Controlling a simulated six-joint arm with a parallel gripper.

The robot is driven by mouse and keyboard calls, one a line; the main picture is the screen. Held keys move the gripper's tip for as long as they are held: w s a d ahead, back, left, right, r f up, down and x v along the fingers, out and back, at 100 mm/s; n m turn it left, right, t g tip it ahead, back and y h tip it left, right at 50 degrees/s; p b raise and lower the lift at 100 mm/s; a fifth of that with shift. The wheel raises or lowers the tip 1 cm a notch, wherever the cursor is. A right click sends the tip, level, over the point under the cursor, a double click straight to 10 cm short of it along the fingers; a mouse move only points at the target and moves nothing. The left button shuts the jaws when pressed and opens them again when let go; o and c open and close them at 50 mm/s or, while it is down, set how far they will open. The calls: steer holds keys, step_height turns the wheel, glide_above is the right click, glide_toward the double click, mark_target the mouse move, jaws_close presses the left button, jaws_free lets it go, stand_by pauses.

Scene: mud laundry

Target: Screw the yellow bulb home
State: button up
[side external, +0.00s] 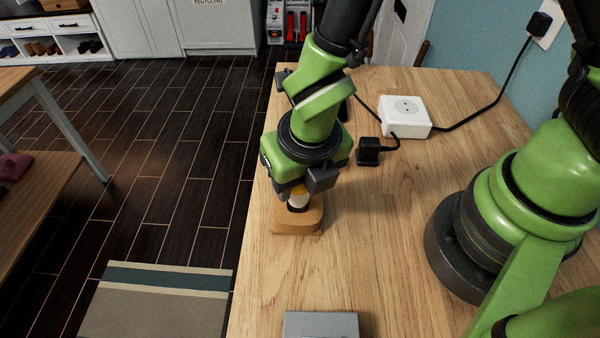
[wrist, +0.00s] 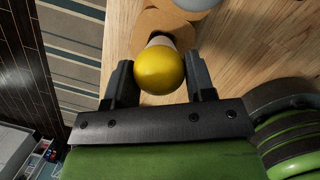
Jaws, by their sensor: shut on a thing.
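The yellow bulb (wrist: 160,70) is between the two fingers of my gripper (wrist: 160,82) in the wrist view, and my gripper is shut on it. In the side view a little of the yellow bulb (side external: 299,189) shows below my gripper (side external: 302,187). Right under it is a white socket or neck (side external: 298,203), on a rounded wooden base (side external: 297,223) near the table's left edge. The wooden base also shows at the top of the wrist view (wrist: 172,20). The bulb looks roughly upright. Whether its thread is seated cannot be told.
A grey box (side external: 321,325) lies at the table's front. A white power outlet box (side external: 404,115), a black plug (side external: 368,151) and a black cable (side external: 478,117) lie behind and right. A pale rounded thing (wrist: 198,4) is cut off in the wrist view. The middle table is clear.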

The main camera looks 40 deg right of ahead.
steer(key=shift+f, duration=0.45)
stand_by(0.8)
steer(key=o, duration=1.2)
steer(key=shift+c, duration=0.2)
steer(key=c, duration=0.4)
steer(key=shift+w+d+r+v, duration=0.1)
steer(key=shift+w+v, duration=0.2)
steer(key=shift+v, duration=1)
steer(key=shift+w+d+r+v, duration=0.1)
steer(key=shift+w+v, duration=0.2)
steer(key=shift+v, duration=1)
steer(key=shift+w+v, duration=0.3)
steer(key=shift+v, duration=1)
